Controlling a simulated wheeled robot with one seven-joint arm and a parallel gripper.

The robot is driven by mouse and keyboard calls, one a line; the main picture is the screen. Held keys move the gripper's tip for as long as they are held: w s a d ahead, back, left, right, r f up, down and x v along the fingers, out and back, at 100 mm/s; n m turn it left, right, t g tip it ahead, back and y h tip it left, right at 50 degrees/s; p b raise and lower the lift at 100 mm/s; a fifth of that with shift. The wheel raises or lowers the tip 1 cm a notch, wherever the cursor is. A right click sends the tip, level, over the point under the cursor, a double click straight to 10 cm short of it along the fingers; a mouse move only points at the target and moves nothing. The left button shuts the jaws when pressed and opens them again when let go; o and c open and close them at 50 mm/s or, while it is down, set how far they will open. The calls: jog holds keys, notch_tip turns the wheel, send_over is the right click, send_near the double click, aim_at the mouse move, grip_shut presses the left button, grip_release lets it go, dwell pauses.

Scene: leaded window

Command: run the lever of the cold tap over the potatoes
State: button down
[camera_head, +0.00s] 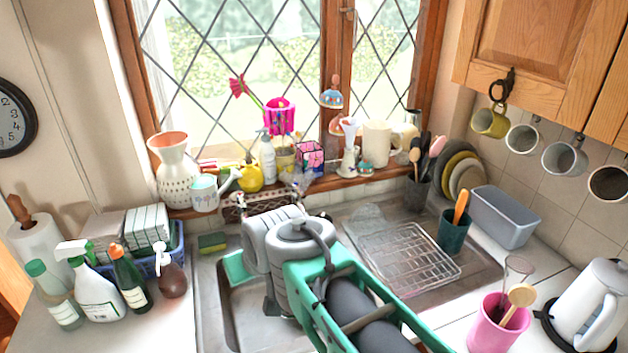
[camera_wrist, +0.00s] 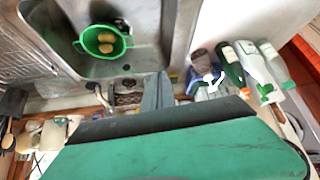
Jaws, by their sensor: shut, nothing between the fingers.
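A green colander (camera_wrist: 84,43) with a few potatoes (camera_wrist: 107,40) in it sits in the sink basin in the wrist view.
The steel sink (camera_head: 228,318) has a drainer with a wire rack (camera_head: 412,255) at right. A sponge (camera_head: 212,242) lies by the back edge. Spray bottles (camera_head: 95,290) crowd the left counter. The sill holds a vase (camera_head: 172,180), a mug (camera_head: 205,195) and a yellow pot (camera_head: 250,180).

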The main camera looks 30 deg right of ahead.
jog(key=s+a+g+p, duration=0.2)
jog(key=s, duration=0.5)
jog(key=w+d+m+t+y+b, duration=0.1)
jog(key=w+d+m+t+b, duration=0.25)
jog(key=w, duration=0.85)
jog(key=m+t+y+b, duration=0.2)
jog(key=m+t+b, duration=0.45)
jog(key=b, duration=0.35)
send_near(299, 192)
jog(key=s+a+f, duration=0.2)
jog(key=a, duration=0.1)
jog(key=s+d+m+t+h+b, duration=0.15)
jog(key=s+d+m, duration=0.25)
jog(key=d, duration=0.5)
jog(key=w+a+p, duration=0.4)
jog(key=w, duration=0.7)
jog(key=shift+a+t, duration=0.4)
jog(key=shift+t, duration=0.05)
